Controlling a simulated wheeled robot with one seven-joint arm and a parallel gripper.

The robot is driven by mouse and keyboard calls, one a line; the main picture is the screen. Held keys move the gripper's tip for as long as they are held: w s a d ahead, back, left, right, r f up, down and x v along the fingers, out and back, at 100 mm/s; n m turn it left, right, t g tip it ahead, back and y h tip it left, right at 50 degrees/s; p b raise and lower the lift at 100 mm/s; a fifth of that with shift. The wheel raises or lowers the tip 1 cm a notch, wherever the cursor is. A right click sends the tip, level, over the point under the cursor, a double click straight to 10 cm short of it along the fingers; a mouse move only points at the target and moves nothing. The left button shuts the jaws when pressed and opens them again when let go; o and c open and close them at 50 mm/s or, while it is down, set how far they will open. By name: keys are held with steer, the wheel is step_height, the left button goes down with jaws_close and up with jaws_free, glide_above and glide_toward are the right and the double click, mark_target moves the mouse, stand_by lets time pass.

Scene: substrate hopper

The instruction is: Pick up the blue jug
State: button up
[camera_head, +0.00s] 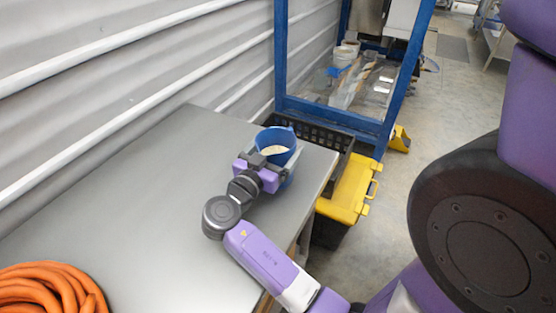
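The blue jug (276,139) is near the far right corner of the grey table (150,215). Its round open top faces up, and something pale shows inside. My gripper (270,160) is at the near side of the jug, with its fingers to the left and right of the jug's body. The gripper hides the lower part of the jug. I cannot tell whether the fingers press on the jug or stand apart from it, or whether the jug's base touches the table.
A coiled orange hose (45,290) lies at the table's near left. A corrugated wall (120,60) runs along the left. Past the table's right edge are a black crate (322,138), a yellow-lidded box (345,190) and a blue frame (281,60). The table's middle is clear.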

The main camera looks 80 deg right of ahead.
steer(key=c, duration=0.5)
steer(key=shift+r, duration=0.15)
step_height(320, 180, up, 20)
steer(key=shift+f+b, duration=0.1)
steer(key=shift+b, duration=0.2)
